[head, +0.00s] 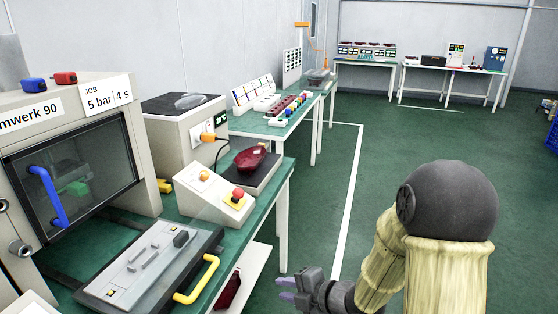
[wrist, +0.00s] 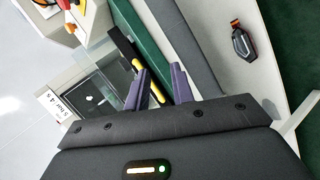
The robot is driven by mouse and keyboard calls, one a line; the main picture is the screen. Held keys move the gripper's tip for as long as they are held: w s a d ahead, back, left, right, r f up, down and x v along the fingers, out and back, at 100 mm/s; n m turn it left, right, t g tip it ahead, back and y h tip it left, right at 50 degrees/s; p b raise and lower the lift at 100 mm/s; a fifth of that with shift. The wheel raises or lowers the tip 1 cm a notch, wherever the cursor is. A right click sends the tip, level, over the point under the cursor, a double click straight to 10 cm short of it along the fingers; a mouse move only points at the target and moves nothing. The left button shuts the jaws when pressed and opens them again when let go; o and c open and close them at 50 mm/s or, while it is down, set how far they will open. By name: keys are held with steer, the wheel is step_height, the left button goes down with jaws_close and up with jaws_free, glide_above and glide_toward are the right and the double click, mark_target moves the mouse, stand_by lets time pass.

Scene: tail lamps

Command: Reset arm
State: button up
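My gripper (head: 284,288) is low in the head view, right of the workbench's front edge, with its purple fingers pointing left. In the wrist view the two fingers (wrist: 161,72) stand apart with nothing between them. The yellow handle (wrist: 157,90) shows behind the gap, and I cannot tell its distance from the fingers there. My arm, with a dark round joint and pale yellow links, fills the lower right of the head view.
A test machine (head: 70,160) with a blue handle stands left. Its grey tray (head: 150,265) has a yellow handle (head: 198,279). A red lamp (head: 250,160) sits by the button box (head: 215,197). A dark lamp (wrist: 242,42) lies on a pale shelf. Green floor (head: 350,235) lies open to the right.

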steer(key=d+m+h, duration=0.6)
steer(key=d+m, duration=0.2)
steer(key=m, duration=0.1)
steer(key=s+d+r+m+g+h, duration=0.1)
steer(key=s+d+m+g+h, duration=0.35)
steer(key=s+m, duration=1)
step_height(320, 180, up, 20)
steer(key=w+m+p, duration=0.2)
steer(key=p, duration=1.8)
steer(key=shift+w+d, duration=0.15)
steer(key=shift+d, duration=0.25)
steer(key=shift+m+y, duration=0.25)
